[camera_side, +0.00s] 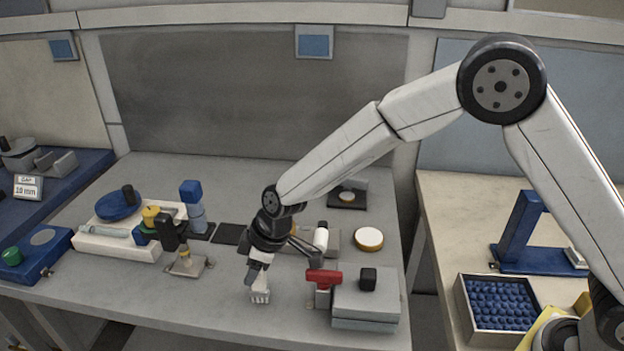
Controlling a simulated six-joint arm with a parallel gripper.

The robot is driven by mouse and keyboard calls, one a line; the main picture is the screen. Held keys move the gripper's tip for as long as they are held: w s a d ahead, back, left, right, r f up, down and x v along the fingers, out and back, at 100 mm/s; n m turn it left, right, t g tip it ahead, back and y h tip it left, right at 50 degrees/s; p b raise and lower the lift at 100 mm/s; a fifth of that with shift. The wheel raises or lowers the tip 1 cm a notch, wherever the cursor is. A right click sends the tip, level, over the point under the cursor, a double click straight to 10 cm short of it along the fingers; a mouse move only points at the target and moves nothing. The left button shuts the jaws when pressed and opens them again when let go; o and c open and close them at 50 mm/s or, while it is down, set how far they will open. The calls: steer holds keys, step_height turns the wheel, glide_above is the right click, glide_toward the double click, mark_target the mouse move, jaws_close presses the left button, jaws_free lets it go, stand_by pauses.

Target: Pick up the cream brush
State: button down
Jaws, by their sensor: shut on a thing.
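The cream brush (260,294) is a small pale piece with a notched, bristle-like lower end, near the front middle of the grey table. My gripper (258,272) points down from above and is shut on the brush. The fingers hide its upper part. I cannot tell whether its lower end touches the table.
A red-handled part (323,277) and a grey box (366,306) with a black knob stand close to the right of my gripper. A white cylinder (321,237) and a round cream-topped disc (368,238) are behind. A small metal stand (187,263) is to the left.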

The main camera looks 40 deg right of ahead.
steer(key=shift+r, duration=0.15)
steer(key=shift+r, duration=0.9)
steer(key=s+d+r, duration=0.2)
steer(key=s+r, duration=0.3)
steer(key=s, duration=0.1)
steer(key=s+d+r, duration=0.3)
steer(key=s+r, duration=0.3)
steer(key=s, duration=0.1)
steer(key=shift+d, duration=0.3)
steer(key=c, duration=0.8)
jaws_free()
steer(key=shift+w, duration=0.1)
jaws_close()
